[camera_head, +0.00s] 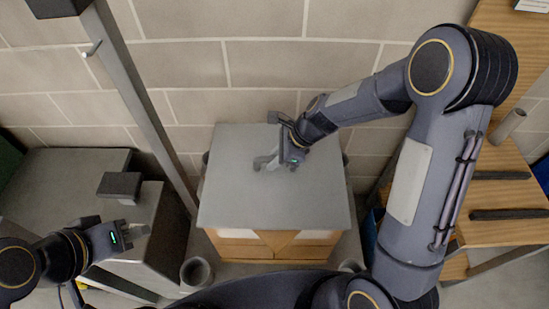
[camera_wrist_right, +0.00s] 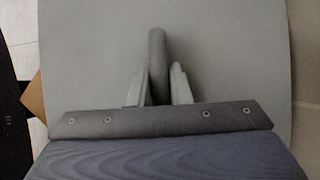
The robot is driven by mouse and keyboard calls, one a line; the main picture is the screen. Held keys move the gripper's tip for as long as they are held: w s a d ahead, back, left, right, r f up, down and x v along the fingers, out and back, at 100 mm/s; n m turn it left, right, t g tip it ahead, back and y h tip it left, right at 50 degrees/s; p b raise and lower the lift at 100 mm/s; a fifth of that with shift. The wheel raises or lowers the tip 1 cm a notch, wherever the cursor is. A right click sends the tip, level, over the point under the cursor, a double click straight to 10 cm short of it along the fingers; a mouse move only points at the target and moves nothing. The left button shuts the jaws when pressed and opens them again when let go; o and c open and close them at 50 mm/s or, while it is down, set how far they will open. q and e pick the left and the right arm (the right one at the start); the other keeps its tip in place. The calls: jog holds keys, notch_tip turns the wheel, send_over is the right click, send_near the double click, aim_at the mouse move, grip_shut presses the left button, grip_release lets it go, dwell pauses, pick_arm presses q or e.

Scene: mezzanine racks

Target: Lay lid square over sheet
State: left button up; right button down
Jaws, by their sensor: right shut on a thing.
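The lid (camera_head: 240,195) is a flat grey panel with a bar handle (camera_wrist_right: 157,55). My right gripper (camera_head: 280,160) is shut on this handle; in the wrist view its two fingers (camera_wrist_right: 158,88) stand either side of the bar. The lid covers the top of a wood-coloured box (camera_head: 255,245), whose front shows below the lid's near edge. In the wrist view a tan corner (camera_wrist_right: 34,96) sticks out past the lid's left edge. I cannot tell whether the lid touches the box.
A grey cabinet (camera_head: 60,180) stands at the left, with a dark block (camera_head: 120,186) on it near my left gripper. A slanted metal post (camera_head: 145,110) rises left of the lid. A brick wall is behind. Wooden shelving (camera_head: 510,195) is at the right. A round grey container (camera_head: 196,272) stands front left.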

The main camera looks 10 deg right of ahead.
jog(key=c, duration=1.3)
grip_release()
jog(key=p+v, duration=0.1)
jog(key=v, duration=0.9)
jog(key=shift+d+r, duration=0.1)
jog(key=shift+r, duration=0.25)
jog(key=s+d+r+n+t, duration=0.2)
jog(key=s+d+r+n, duration=0.2)
jog(key=s+r+n, duration=0.6)
jog(key=shift+s+d+f+n+t+h, duration=0.35)
jog(key=shift+s+f+n+h, duration=0.1)
jog(key=shift+s+n, duration=1.15)
jog(key=shift+s+d+f+n+t+h, duration=0.3)
jog(key=shift+s+f+n+t+h, duration=0.15)
jog(key=shift+s+n, duration=1.2)
jog(key=shift+s+d+f+n+t+h, duration=0.4)
jog(key=shift+s+n, duration=0.75)
jog(key=shift+s, duration=0.85)
jog(key=shift+a+f, duration=0.1)
